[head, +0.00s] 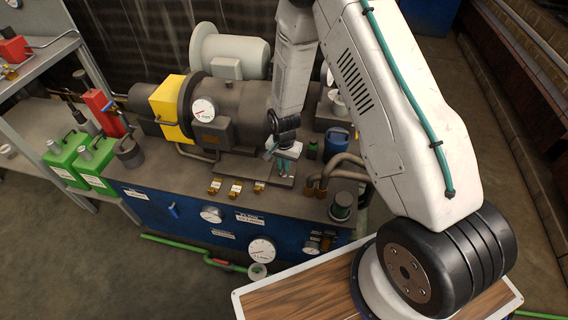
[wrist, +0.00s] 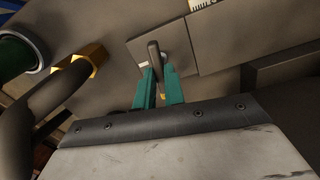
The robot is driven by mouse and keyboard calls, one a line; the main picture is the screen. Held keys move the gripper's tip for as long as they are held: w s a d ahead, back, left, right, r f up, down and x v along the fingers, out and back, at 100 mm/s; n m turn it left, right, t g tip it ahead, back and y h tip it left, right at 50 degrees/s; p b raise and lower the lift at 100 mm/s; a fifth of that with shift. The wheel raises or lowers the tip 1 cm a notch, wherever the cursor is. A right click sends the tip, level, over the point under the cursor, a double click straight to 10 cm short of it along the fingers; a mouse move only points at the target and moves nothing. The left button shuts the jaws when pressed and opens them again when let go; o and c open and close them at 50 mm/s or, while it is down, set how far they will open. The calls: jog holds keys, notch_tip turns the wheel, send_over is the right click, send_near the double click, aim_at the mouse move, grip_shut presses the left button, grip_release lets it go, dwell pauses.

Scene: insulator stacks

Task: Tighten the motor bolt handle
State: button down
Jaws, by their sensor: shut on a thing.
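The motor bolt handle (wrist: 154,52) is a short grey-brown bar standing up from a flat grey plate (wrist: 190,58) in the wrist view. My gripper (wrist: 159,74) has two teal fingers, one on each side of the handle's lower end, and is shut on it. In the head view my gripper (head: 285,170) reaches down to the bench top beside the dark motor (head: 232,105). The handle itself is too small and covered to make out there.
Curved brown pipes with brass fittings (head: 316,187) stand close to the right of my gripper. Brass pieces (head: 237,190) lie to its left. A blue canister (head: 337,141) stands behind the pipes. Green canisters (head: 66,178) stand at the far left.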

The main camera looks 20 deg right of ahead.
jog(key=m, duration=0.4)
jog(key=shift+m, duration=0.3)
jog(key=m, duration=0.3)
jog(key=shift+m, duration=0.4)
jog(key=m, duration=0.4)
jog(key=shift+m, duration=1.8)
jog(key=c, duration=1.5)
grip_release()
jog(key=shift+r, duration=0.1)
